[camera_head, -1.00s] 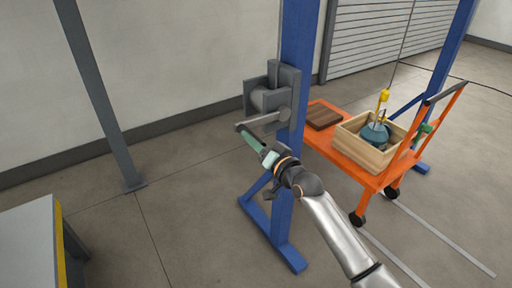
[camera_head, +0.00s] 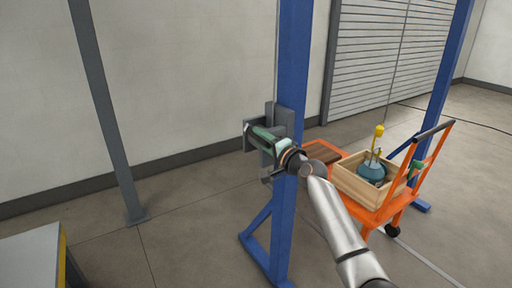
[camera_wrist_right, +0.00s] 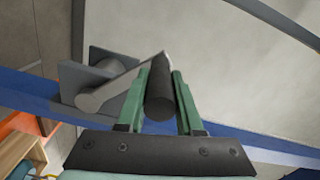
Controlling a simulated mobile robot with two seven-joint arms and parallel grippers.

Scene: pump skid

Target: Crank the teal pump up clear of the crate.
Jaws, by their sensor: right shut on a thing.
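The teal pump (camera_head: 371,172) sits inside the open wooden crate (camera_head: 357,190), its lower part hidden by the crate walls. A yellow hook block (camera_head: 379,131) is above it, below a thin cable. A grey winch (camera_head: 280,117) is mounted on the blue post, partly hidden by my gripper. My right gripper (camera_head: 262,137) is at the winch, its green fingers closed around the dark crank handle (camera_wrist_right: 160,92). In the right wrist view the crank arm (camera_wrist_right: 122,83) runs from the handle to the winch hub (camera_wrist_right: 90,100). My left gripper is out of view.
The crate stands on an orange cart (camera_head: 375,218) with a brown board (camera_head: 318,152) beside it. The blue gantry post (camera_head: 293,75) stands next to my right arm. A grey table (camera_head: 35,262) is at the lower left.

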